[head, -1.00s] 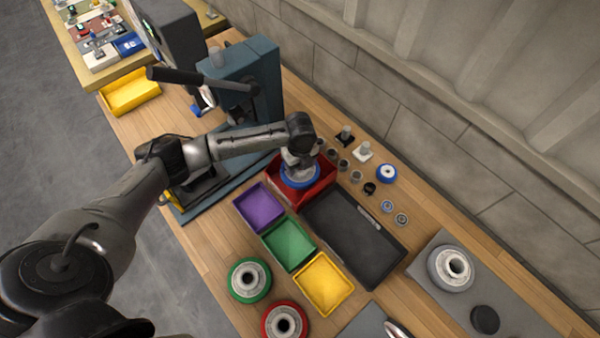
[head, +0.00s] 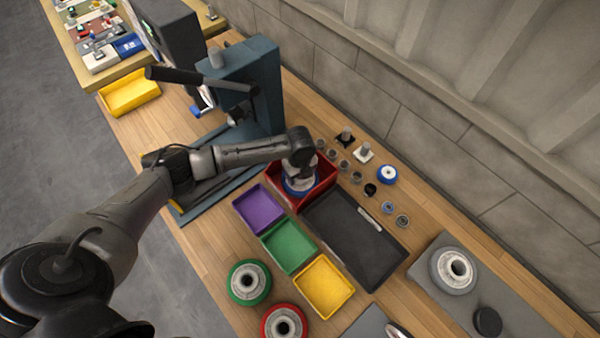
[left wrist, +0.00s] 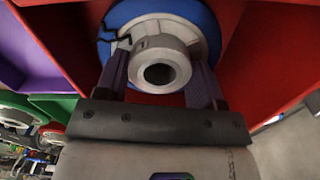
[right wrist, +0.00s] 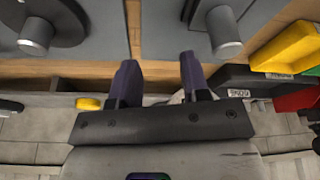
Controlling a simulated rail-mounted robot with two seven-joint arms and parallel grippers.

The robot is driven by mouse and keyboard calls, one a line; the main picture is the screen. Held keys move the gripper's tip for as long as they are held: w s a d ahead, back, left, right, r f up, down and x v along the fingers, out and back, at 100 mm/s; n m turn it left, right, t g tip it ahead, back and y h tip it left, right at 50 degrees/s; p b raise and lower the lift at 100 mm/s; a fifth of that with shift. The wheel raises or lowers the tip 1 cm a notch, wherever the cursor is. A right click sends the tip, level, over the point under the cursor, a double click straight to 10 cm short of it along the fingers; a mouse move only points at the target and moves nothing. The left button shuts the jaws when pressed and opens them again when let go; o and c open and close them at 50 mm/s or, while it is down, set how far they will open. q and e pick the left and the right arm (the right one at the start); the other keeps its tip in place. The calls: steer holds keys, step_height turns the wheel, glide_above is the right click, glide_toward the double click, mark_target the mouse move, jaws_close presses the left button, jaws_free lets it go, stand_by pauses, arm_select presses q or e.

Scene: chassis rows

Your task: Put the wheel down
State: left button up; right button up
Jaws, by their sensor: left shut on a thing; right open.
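A blue wheel with a pale hub shows in the left wrist view (left wrist: 206,22) and in the head view (head: 289,191). A dark crack-like line marks its face at the left in the left wrist view. My left gripper (head: 298,178) is shut on the wheel's hub, with a finger on either side. The wheel is within the outline of the red bin (head: 322,190), whose walls surround it in the left wrist view (left wrist: 270,60). Whether it touches the bin floor is hidden. My right gripper (right wrist: 158,80) is open and empty.
Purple (head: 259,208), green (head: 289,246) and yellow (head: 324,286) bins adjoin a black tray (head: 355,240). A blue-grey press (head: 262,75) rises behind.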

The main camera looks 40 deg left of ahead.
arm_select(q)
steer(key=o, duration=1.2)
arm_select(e)
steer(key=shift+a, duration=0.1)
